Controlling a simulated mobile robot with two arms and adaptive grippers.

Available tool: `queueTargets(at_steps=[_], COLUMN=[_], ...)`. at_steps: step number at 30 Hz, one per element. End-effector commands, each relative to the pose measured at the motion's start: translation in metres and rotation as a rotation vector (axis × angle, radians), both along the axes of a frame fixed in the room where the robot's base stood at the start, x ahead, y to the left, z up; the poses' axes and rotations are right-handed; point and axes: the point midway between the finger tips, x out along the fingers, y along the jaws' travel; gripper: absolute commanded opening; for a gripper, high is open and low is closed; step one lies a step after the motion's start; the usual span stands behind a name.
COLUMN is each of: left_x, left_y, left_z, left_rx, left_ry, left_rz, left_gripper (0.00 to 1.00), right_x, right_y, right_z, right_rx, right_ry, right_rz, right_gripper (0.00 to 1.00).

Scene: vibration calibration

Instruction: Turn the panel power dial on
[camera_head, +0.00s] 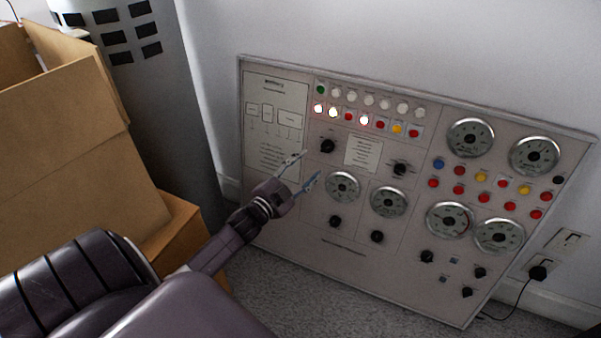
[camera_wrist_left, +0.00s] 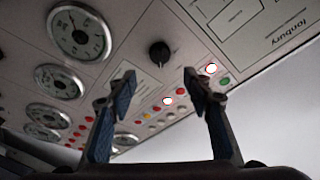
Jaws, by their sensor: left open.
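The grey control panel (camera_head: 345,240) leans against the wall, with gauges, lamps and several black dials. An upper-left black dial (camera_head: 327,146) sits below the lit lamps. It also shows as a black knob (camera_wrist_left: 159,53) in the left wrist view. I cannot read a label naming the power dial. My left gripper (camera_head: 309,165) is open and empty in front of the panel, close to this dial. In the left wrist view the fingers (camera_wrist_left: 159,76) are spread, with the knob seen between and beyond their tips. Contact with it is not visible. My right gripper is not in view.
Another black dial (camera_head: 400,168) is to the right on the panel, and round gauges (camera_head: 342,187) are below. An open cardboard box (camera_head: 65,130) and a grey cylinder (camera_head: 165,75) stand at left. A wall socket with a black plug (camera_head: 538,272) is at right.

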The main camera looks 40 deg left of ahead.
Motion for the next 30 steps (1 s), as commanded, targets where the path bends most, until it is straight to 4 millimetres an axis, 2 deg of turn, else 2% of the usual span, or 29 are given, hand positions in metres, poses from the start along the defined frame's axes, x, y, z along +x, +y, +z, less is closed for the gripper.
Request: queueTargets(at_steps=[3, 9, 27, 30], left_x=[-0.016, -0.029, -0.03, -0.032], left_y=[-0.001, -0.001, -0.002, -0.005], left_z=[-0.001, 0.0, 0.0, -0.005], left_rx=[0.0, 0.001, 0.0, -0.015], left_ry=[0.001, -0.001, 0.0, 0.021], left_rz=[-0.001, -0.001, 0.0, 0.01], left_gripper=[0.46, 0.46, 0.46, 0.46], right_x=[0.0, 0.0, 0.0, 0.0], right_y=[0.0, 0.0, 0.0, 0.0], right_z=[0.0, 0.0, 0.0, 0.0], right_rx=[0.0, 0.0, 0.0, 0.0], right_ry=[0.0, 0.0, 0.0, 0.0], right_rz=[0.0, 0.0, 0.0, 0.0], right_gripper=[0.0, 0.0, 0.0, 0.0])
